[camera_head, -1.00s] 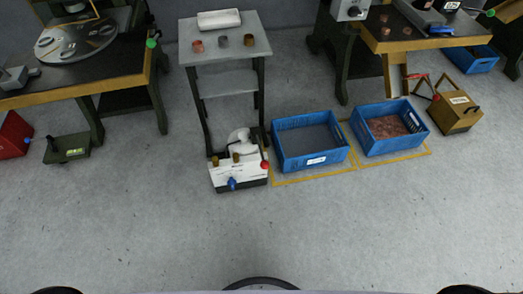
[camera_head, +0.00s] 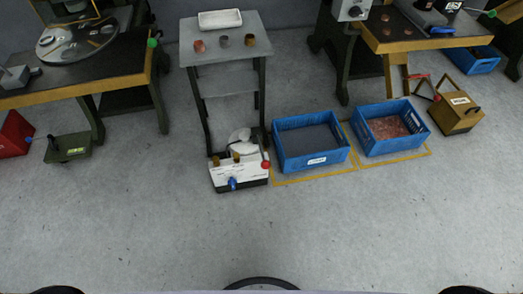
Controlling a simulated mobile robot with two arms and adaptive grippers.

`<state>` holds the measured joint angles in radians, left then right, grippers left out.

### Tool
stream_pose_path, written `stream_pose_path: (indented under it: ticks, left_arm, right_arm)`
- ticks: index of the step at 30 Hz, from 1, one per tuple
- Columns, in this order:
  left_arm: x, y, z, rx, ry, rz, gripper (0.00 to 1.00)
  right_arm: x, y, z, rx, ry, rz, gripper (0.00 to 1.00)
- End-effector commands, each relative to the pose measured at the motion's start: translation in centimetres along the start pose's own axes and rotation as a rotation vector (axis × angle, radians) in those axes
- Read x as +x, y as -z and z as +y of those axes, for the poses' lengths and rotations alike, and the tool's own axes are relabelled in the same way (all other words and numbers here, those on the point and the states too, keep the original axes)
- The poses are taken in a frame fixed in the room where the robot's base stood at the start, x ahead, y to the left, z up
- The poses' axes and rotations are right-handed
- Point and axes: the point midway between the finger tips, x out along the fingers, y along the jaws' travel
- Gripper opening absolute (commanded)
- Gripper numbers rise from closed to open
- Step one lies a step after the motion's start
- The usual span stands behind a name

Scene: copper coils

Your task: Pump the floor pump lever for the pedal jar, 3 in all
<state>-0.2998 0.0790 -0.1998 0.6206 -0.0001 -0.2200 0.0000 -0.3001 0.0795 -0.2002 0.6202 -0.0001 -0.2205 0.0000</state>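A white floor unit (camera_head: 238,172) with a black base stands on the floor at the foot of a grey stand. A dark lever with a red ball knob (camera_head: 266,165) stands at its right side. It also has brass-coloured fittings on top, a white rounded part behind and a blue part in front. A green floor pedal (camera_head: 68,147) lies at the left, in front of the left bench. I cannot tell which part is the pedal jar. Neither of my grippers is in view.
A blue crate (camera_head: 345,157) stands close to the white unit's right, inside yellow floor lines. Another blue crate (camera_head: 424,133) holds copper-coloured pieces. A wooden box (camera_head: 456,114) with a red-handled lever stands farther right. A red box (camera_head: 14,134) is far left. The floor in front is clear.

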Motion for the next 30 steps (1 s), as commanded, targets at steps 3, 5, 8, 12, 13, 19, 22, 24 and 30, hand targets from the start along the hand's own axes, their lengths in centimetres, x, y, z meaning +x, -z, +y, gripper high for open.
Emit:
stream_pose_path:
  ticks: [3, 5, 8, 12, 13, 19, 22, 24, 30]
  left_arm:
    - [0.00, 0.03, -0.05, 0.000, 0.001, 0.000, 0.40]
    - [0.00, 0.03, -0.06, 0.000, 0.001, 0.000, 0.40]
    - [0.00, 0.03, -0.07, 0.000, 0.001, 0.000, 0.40]
    - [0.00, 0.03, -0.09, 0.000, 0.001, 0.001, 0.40]
    - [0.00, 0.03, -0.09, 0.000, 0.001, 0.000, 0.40]
    - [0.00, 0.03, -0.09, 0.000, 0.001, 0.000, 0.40]
    - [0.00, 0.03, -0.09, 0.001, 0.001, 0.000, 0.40]
    - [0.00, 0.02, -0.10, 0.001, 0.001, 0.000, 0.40]
    - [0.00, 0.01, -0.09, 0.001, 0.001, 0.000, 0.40]
  right_arm:
    - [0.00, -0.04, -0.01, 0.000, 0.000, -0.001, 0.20]
    - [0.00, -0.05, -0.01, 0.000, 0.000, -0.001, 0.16]
    - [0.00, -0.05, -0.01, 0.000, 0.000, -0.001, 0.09]
    - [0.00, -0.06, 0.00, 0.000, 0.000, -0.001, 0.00]
    - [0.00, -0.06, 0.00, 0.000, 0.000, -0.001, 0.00]
    - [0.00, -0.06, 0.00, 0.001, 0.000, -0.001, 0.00]
    - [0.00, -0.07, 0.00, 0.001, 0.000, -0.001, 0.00]
    - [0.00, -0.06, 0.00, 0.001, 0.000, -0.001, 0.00]
    - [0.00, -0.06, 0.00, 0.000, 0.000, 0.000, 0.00]
